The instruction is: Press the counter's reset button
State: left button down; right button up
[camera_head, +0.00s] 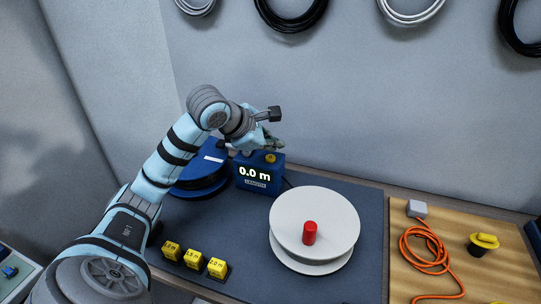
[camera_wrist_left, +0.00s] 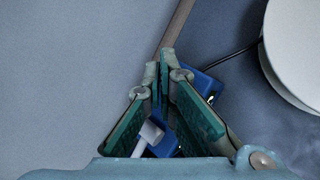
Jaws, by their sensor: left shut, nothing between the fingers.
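The counter (camera_head: 258,176) is a blue box with a display reading 0.0 m. A round yellow button (camera_head: 270,157) sits on its top, at the right. My left gripper (camera_head: 278,143) is shut and empty, just above and behind the button; I see a gap below the fingers in the head view, but contact is hard to judge. In the left wrist view the shut fingers (camera_wrist_left: 163,58) hang over the blue counter (camera_wrist_left: 204,82) and hide most of its top, with the button out of sight. My right gripper is not in view.
A blue reel (camera_head: 190,185) stands left of the counter. A white spool (camera_head: 335,215) with a red peg (camera_head: 310,232) is at the front right. Yellow labelled blocks (camera_head: 194,259) stand in front. An orange cord (camera_head: 420,250) lies on the wooden board. Coiled cables hang on the wall.

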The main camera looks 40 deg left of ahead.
aim_at(272, 159)
pick_arm(q)
jog(key=shift+r+p, duration=1.85)
jog(key=shift+r, duration=0.55)
jog(key=shift+f, duration=0.1)
